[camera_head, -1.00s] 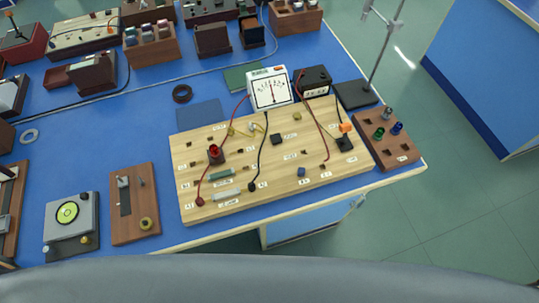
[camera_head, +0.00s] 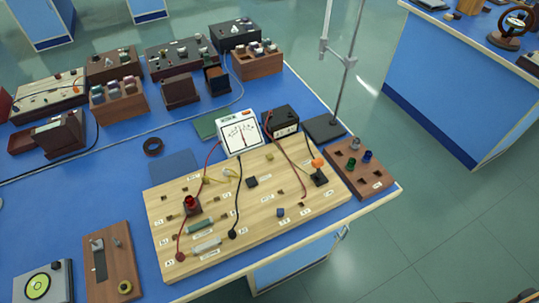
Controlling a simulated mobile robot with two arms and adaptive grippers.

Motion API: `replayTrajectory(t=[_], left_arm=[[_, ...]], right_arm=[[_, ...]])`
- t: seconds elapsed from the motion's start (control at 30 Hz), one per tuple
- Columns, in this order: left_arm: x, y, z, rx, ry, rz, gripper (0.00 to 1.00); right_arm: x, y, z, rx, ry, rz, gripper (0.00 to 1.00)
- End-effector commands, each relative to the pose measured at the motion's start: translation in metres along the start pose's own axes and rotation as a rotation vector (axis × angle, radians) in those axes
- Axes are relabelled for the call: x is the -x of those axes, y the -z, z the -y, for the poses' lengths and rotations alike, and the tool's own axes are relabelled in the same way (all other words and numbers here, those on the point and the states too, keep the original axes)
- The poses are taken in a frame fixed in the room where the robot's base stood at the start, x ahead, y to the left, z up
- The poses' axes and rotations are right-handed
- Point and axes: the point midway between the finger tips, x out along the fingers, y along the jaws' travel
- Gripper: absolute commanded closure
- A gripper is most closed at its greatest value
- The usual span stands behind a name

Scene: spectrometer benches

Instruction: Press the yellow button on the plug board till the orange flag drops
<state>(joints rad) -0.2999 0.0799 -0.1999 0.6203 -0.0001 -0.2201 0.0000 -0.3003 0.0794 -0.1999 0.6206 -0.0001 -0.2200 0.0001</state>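The plug board (camera_head: 180,228) is a pale wooden board on the blue bench, near its right front corner. A small yellow block (camera_head: 269,156), which looks like the yellow button, sits toward the board's back edge, right of the middle. The orange flag (camera_head: 318,162) stands raised above a black block (camera_head: 319,179) at the board's right end. Red, black and yellow leads run over the board. Neither of my grippers is in view.
A white meter (camera_head: 240,133) and a black box (camera_head: 281,121) stand behind the board. A stand with a tall rod (camera_head: 347,85) is behind right. A brown plug rack (camera_head: 340,157) adjoins the board's right end. Open floor (camera_head: 430,230) lies to the right.

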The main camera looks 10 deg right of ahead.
Motion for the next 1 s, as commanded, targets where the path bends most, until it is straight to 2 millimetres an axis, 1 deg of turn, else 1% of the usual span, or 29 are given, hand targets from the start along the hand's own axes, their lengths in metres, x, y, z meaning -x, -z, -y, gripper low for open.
replayTrajectory(t=[0.03, 0.07, 0.1, 0.17, 0.2, 1.0], left_arm=[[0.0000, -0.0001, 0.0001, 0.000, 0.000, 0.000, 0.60], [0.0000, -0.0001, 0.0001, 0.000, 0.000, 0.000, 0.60], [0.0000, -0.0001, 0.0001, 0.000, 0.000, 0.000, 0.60], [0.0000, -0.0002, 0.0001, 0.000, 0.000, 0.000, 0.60], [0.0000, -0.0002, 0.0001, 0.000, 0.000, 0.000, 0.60], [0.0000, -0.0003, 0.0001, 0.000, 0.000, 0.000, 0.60]], right_arm=[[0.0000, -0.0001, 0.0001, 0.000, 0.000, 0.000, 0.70], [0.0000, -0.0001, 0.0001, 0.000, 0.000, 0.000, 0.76], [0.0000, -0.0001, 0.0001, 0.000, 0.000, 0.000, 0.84], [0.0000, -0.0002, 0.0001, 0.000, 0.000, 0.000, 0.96], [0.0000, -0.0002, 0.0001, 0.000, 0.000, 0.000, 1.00], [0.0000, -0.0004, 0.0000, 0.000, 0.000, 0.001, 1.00]])
